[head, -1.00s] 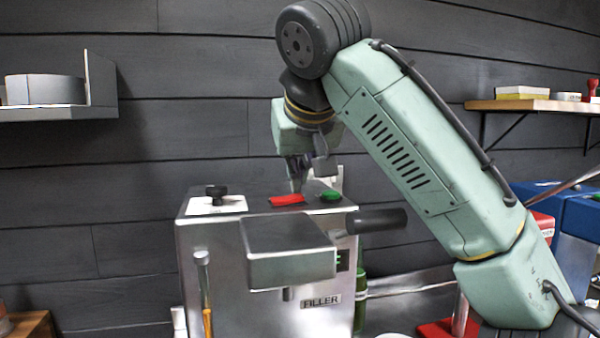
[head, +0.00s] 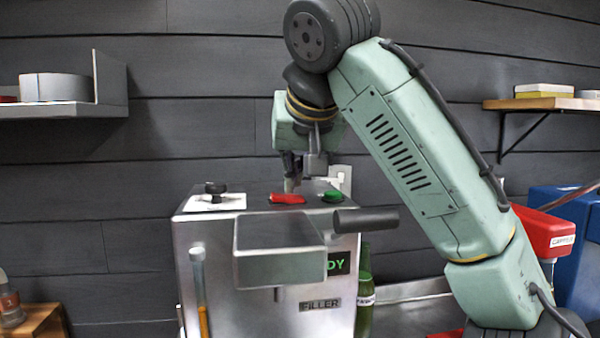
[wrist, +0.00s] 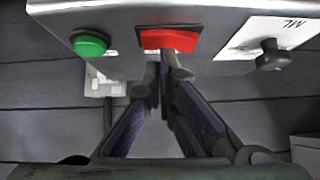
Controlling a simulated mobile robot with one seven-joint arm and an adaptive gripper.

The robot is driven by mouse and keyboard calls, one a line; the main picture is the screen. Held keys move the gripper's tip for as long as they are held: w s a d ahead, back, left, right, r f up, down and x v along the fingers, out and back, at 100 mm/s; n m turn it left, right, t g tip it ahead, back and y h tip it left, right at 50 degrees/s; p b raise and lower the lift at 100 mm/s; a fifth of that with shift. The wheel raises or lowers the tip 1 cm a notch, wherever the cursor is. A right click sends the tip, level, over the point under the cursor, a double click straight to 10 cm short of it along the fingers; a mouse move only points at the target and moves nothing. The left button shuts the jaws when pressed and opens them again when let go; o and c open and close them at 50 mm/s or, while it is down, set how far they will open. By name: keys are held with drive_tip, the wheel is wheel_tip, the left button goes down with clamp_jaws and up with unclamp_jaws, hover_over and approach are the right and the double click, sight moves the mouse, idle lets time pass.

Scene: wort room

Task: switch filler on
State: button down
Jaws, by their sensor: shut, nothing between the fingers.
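The filler (head: 290,300) is a steel machine with a FILLER label on its front. On its top are a red switch (head: 287,198), a green button (head: 332,196) and a black knob (head: 215,190) on a white plate. My gripper (head: 291,187) is shut and empty, pointing down at the red switch. In the wrist view my fingertips (wrist: 166,72) are at the edge of the red switch (wrist: 170,38); I cannot tell whether they touch it. The green button (wrist: 90,44) is to their left. A display (head: 338,264) shows green letters "DY", the rest hidden behind the front box.
A steel box (head: 278,250) and a dark handle (head: 366,219) jut from the filler's front. A green bottle (head: 364,300) stands at its right. A red container (head: 545,232) is farther right. Wall shelves (head: 60,110) are at both sides.

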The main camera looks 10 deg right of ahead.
sight(297, 205)
drive_tip(key=shift+a+r, duration=0.1)
drive_tip(key=shift+a, duration=0.1)
drive_tip(key=shift+w+d+r+p, duration=0.1)
drive_tip(key=shift+r+p, duration=0.25)
drive_tip(key=shift+r, duration=0.05)
drive_tip(key=r, duration=0.2)
drive_tip(key=s+r, duration=0.1)
drive_tip(key=r, duration=0.1)
drive_tip(key=shift+s+d, duration=0.15)
drive_tip(key=shift+d, duration=0.05)
drive_tip(key=v, duration=0.8)
drive_tip(key=shift+s+d+r+p, duration=0.15)
drive_tip(key=shift+d+r+p, duration=0.1)
drive_tip(key=shift+p, duration=0.1)
